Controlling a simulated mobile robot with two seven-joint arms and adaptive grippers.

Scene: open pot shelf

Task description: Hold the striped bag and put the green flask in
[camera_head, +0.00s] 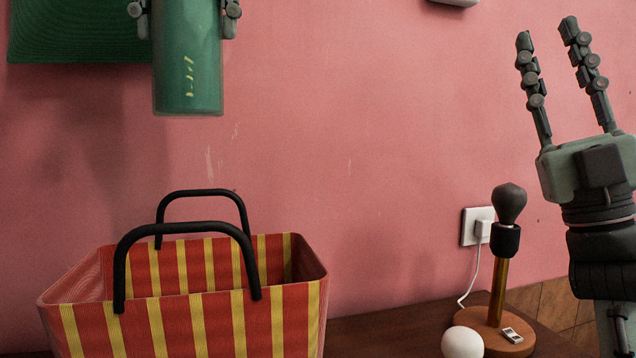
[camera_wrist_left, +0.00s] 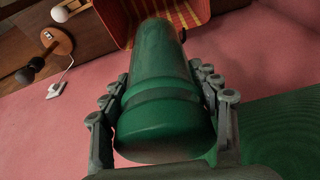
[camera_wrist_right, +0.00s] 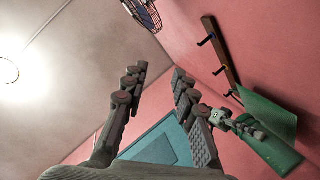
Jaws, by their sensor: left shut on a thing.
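The green flask (camera_head: 187,75) hangs upright above the striped bag, clear of it, with small yellow marks on its side. My left gripper (camera_head: 186,10) is shut on the flask, with a finger on each side; in the left wrist view the flask (camera_wrist_left: 160,95) fills the space between the fingers. The red and yellow striped bag (camera_head: 190,325) stands open on the table at lower left, with its two black handles (camera_head: 185,230) upright. The bag's inner floor is hidden. My right gripper (camera_head: 550,75) is open and empty at the right, fingers pointing up, away from the bag.
A lamp (camera_head: 497,325) with a dark bulb and round wooden base stands right of the bag, beside a white ball (camera_head: 462,342). Its cord runs to a wall socket (camera_head: 477,226). A green panel (camera_head: 80,32) is behind the flask. A hook rack (camera_wrist_right: 222,65) is on the wall.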

